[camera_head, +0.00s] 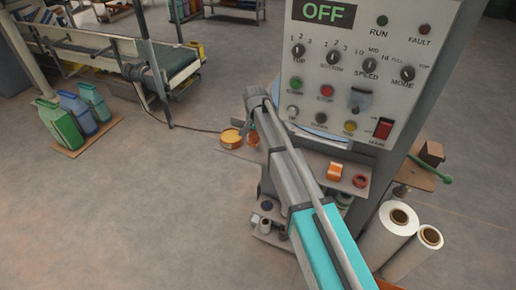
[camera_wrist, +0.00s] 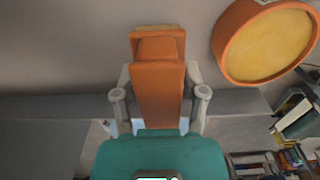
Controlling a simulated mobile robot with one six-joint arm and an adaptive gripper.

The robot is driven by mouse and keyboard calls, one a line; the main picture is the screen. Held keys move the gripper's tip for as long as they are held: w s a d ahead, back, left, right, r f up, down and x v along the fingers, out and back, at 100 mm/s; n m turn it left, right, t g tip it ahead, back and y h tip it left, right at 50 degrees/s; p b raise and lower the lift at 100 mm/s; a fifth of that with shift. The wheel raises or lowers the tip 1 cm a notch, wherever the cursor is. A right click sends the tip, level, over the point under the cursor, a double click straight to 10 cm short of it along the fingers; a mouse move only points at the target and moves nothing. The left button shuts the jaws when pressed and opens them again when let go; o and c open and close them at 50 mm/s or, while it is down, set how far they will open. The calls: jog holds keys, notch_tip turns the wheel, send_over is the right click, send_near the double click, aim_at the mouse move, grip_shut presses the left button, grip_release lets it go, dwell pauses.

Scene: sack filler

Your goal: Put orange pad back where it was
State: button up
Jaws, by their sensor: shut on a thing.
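My gripper (camera_wrist: 160,98) is shut on an orange pad (camera_wrist: 158,92), a blocky orange piece with a tan edge at its far end. In the wrist view its fingers sit on either side of the pad. In the head view the gripper (camera_head: 254,122) is at the left of the control cabinet, and a bit of the orange pad (camera_head: 253,138) shows just past it. Most of the pad is hidden there by my arm. A round orange tin with a yellow face (camera_head: 231,138) is just left of the gripper; it also shows at the upper right of the wrist view (camera_wrist: 266,42).
The control cabinet (camera_head: 345,75) reads OFF. Its shelf (camera_head: 312,162) bears an orange item (camera_head: 335,171) and a red ring (camera_head: 360,181). White rolls (camera_head: 390,232) stand at the lower right. Jugs (camera_head: 75,115) and a conveyor (camera_head: 110,60) are left. The floor between is clear.

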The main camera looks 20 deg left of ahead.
aim_at(255, 143)
jog(key=shift+f, duration=0.1)
dwell(0.3)
jog(key=shift+f+b, duration=1.8)
jog(key=shift+b, duration=0.1)
jog(key=o, duration=1)
jog(key=shift+r, duration=0.1)
notch_tip(255, 143, up, 12)
jog(key=p, duration=1.2)
